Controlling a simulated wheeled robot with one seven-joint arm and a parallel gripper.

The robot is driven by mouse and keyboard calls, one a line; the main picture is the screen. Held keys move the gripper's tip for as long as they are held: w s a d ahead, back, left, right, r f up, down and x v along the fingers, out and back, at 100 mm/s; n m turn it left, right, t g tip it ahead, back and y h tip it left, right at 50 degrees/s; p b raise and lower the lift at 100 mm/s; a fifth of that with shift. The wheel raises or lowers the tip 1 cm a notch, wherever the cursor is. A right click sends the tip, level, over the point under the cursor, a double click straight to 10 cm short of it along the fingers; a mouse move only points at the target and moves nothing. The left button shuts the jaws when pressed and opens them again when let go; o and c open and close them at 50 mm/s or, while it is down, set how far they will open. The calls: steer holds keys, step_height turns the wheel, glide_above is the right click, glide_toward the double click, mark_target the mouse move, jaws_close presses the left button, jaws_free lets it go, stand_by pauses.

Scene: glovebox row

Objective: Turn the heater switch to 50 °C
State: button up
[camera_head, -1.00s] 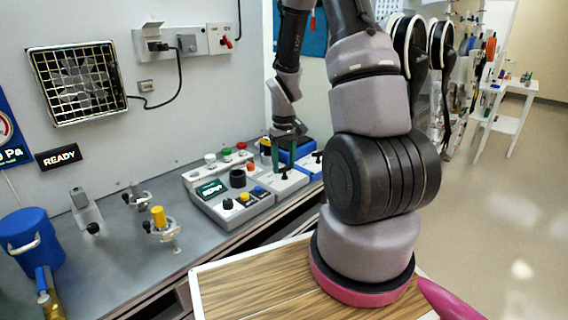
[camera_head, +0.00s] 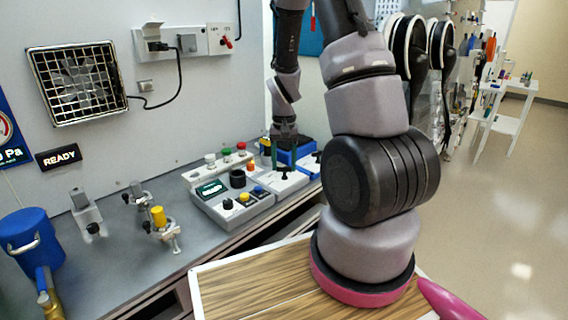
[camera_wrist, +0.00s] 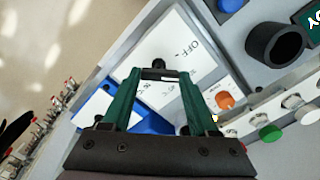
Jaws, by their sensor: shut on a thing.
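The heater switch is a black knob (camera_wrist: 158,65) on a white sloped box (camera_wrist: 205,62). "OFF" is printed on the box face beside the knob; other temperature marks show between my fingers but are too small to read surely. My gripper (camera_wrist: 159,75) has its two green fingers on either side of the knob's black bar and is shut on it. In the head view my gripper (camera_head: 285,160) points down over the same white box (camera_head: 283,184). The knob's exact pointing direction is partly hidden by the fingers.
A grey control panel (camera_head: 232,208) with coloured buttons and a black round socket (camera_head: 238,178) stands left of the switch box. A blue box (camera_head: 296,153) stands just behind it. A yellow-topped valve (camera_head: 159,217) and a blue canister (camera_head: 28,238) are further left on the bench.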

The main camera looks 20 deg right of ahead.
steer(key=shift+m, duration=0.3)
steer(key=o, duration=1.4)
steer(key=shift+r, duration=0.1)
step_height(320, 180, up, 11)
steer(key=shift+f, duration=0.2)
steer(key=shift+s, duration=0.1)
